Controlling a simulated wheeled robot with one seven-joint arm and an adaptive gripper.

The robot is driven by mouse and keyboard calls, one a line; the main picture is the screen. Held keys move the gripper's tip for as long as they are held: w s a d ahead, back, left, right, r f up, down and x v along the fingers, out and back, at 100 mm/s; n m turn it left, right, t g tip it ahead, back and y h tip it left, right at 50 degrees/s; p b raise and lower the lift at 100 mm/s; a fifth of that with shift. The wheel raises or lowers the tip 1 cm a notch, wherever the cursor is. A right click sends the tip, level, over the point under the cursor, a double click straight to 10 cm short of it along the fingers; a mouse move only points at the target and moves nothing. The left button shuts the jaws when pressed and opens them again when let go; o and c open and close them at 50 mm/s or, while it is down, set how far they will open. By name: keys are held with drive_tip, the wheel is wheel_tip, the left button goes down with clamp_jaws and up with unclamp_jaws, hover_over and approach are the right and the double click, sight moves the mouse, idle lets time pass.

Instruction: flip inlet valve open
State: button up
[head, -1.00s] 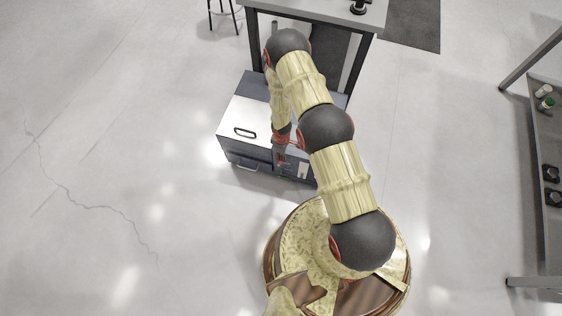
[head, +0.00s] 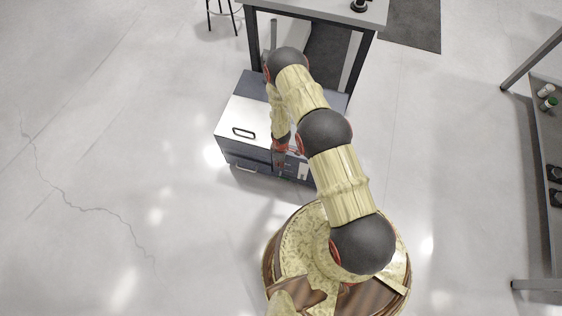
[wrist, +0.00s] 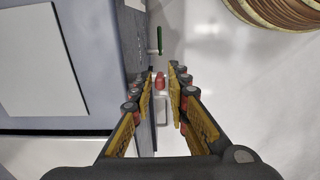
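A dark blue-grey cabinet (head: 232,112) with a pale lid stands on the floor; its side fills the left of the wrist view (wrist: 100,150). My gripper (wrist: 165,72) is open beside that side face, fingers apart. A small red part (wrist: 160,80) shows between the fingertips; I cannot tell whether a finger touches it. A green lever-like part (wrist: 159,40) sticks out from the face a little beyond. I cannot tell which of the two is the inlet valve. In the head view my gripper (head: 281,160) is small at the cabinet's front, and my arm hides part of the cabinet.
A pale loop handle (wrist: 161,108) shows below the red part in the wrist view. A black handle (head: 244,132) sits on the lid. A table (head: 320,12) stands behind the cabinet and a shelf (head: 546,130) at the right. The floor at left is clear.

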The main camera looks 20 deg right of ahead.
drive_tip(key=shift+c, duration=1.3)
clamp_jaws()
drive_tip(key=shift+w+a+f+g+h+b, duration=0.15)
drive_tip(key=shift+w+a+g+h+b, duration=0.35)
drive_tip(key=shift+b, duration=0.65)
drive_tip(key=shift+a+g+h+b, duration=0.2)
drive_tip(key=shift+g+h+b, duration=0.2)
drive_tip(key=shift+h+b, duration=0.55)
drive_tip(key=shift+s, duration=0.1)
drive_tip(key=shift+r, duration=0.2)
